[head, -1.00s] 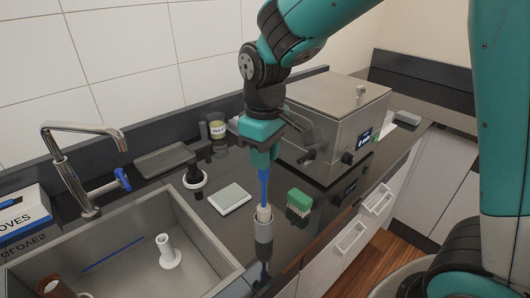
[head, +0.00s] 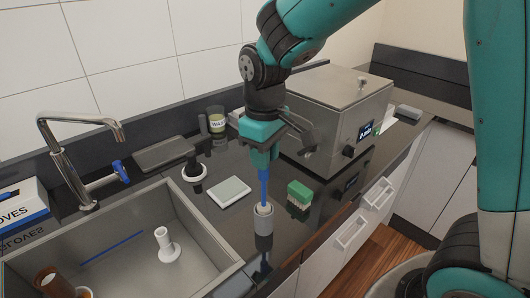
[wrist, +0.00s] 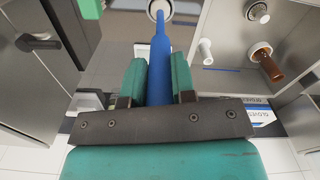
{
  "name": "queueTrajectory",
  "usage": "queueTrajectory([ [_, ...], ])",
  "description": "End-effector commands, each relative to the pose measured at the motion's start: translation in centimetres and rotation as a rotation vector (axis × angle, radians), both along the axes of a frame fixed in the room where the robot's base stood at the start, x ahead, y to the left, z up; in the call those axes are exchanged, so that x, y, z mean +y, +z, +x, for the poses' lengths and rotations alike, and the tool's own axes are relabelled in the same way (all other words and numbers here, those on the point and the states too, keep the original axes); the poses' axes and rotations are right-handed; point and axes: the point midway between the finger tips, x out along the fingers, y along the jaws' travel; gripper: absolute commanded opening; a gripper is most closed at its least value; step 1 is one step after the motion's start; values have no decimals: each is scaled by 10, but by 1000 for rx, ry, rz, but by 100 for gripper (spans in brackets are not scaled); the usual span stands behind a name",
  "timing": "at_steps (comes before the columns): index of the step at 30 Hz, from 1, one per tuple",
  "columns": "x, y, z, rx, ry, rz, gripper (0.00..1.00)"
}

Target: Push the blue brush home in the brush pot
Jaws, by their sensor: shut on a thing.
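The blue brush (head: 263,186) is upright, with its handle between the fingers of my gripper (head: 263,166). The rest is hidden inside the pot. In the wrist view, my gripper (wrist: 160,82) is shut on the blue handle (wrist: 160,60), which runs up to the round pot (wrist: 160,9) at the top edge. My fingers are above the pot, apart from its rim.
A green-topped brush block (head: 299,195) stands right of the pot, and a white square pad (head: 229,190) lies to its left. A steel bath (head: 335,115) stands behind. The sink (head: 195,225), holding a white stand (head: 166,248) and brown bottle (head: 52,284), is at left.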

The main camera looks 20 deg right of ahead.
Motion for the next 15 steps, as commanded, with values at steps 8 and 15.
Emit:
queueTrajectory([
  [8,0,-8,0,0,0,0,0],
  [15,0,-8,0,0,0,0,54],
])
